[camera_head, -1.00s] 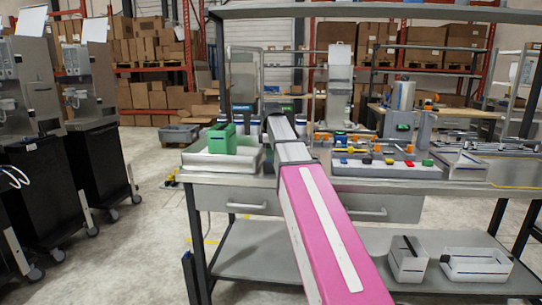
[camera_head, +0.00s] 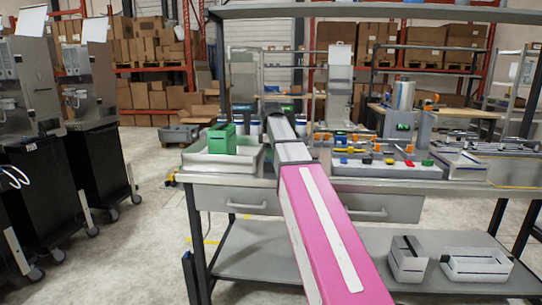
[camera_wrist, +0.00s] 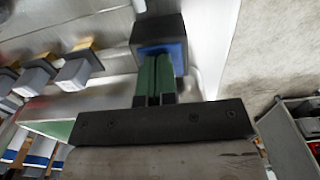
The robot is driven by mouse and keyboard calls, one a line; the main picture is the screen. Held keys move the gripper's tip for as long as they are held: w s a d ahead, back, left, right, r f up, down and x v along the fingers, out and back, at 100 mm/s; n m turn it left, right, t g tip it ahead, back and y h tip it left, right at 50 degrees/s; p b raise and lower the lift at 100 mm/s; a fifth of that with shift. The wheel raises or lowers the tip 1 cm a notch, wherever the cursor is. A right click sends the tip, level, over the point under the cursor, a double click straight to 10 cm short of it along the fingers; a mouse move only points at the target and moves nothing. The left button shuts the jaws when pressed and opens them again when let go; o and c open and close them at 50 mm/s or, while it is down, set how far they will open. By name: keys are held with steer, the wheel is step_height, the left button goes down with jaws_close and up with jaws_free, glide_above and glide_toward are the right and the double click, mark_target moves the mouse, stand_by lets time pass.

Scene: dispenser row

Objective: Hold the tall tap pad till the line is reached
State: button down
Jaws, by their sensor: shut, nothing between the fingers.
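In the wrist view, a bright blue pad (camera_wrist: 176,50) sits on the face of a dark block (camera_wrist: 157,27), at upper centre. I take it for the tall tap's pad. My gripper (camera_wrist: 156,72) is shut and empty, its two green fingers side by side. The fingertips overlap the lower part of the pad in this view; whether they press it or stop just short cannot be told. In the head view my pink and grey arm reaches over the bench and hides my fingers. No fill line or liquid level can be made out.
Several grey blocks (camera_wrist: 80,70) with tan tops stand left of the dark block in the wrist view. In the head view, a green box (camera_head: 222,139) sits in a white tray (camera_head: 200,163) left of my arm. A panel with coloured buttons (camera_head: 385,170) lies to the right.

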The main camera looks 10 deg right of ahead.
steer(key=shift+s+f, duration=0.2)
steer(key=shift+s, duration=0.05)
stand_by(0.7)
steer(key=shift+w+a+r, duration=0.1)
steer(key=shift+r, duration=0.2)
step_height(320, 180, up, 14)
steer(key=shift+w, duration=0.15)
steer(key=shift+f, duration=0.1)
stand_by(0.4)
